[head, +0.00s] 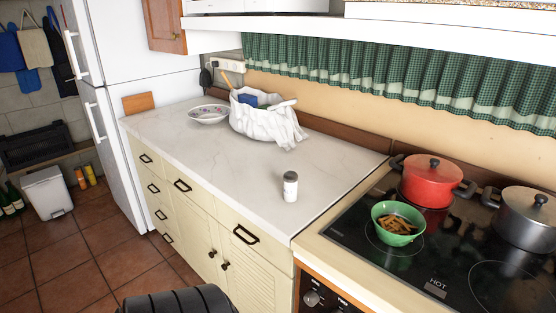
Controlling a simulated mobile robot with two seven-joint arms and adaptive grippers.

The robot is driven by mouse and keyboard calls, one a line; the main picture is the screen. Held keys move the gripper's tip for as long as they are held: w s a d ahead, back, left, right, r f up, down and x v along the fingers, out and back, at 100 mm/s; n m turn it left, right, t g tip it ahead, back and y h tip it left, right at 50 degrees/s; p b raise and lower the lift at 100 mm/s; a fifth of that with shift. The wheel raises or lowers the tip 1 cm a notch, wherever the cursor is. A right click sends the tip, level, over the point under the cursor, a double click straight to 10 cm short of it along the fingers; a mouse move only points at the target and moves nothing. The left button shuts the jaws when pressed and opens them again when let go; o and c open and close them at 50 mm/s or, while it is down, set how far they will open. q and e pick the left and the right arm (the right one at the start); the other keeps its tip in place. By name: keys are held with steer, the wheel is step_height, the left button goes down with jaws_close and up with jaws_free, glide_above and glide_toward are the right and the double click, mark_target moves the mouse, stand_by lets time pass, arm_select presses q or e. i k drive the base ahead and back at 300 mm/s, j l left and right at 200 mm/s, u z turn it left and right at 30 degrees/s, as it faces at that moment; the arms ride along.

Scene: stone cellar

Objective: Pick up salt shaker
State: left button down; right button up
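The salt shaker (290,187) is a small white cylinder with a grey cap and a dark label. It stands upright on the pale marble counter (215,160), towards the counter's right end, with clear surface around it. Neither of my grippers shows in the head view. A dark ribbed rounded shape at the bottom edge may be part of my own body, but I cannot be sure.
A white cloth-draped basket (262,122) and a patterned bowl (209,114) stand further back on the counter. To the right, a black hob (405,262) holds a green bowl (398,222), a red pot (431,180) and a steel pot (526,219). Drawer handles project from the cabinet front.

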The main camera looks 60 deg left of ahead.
mark_target(290, 177)
steer(key=u, duration=1.85)
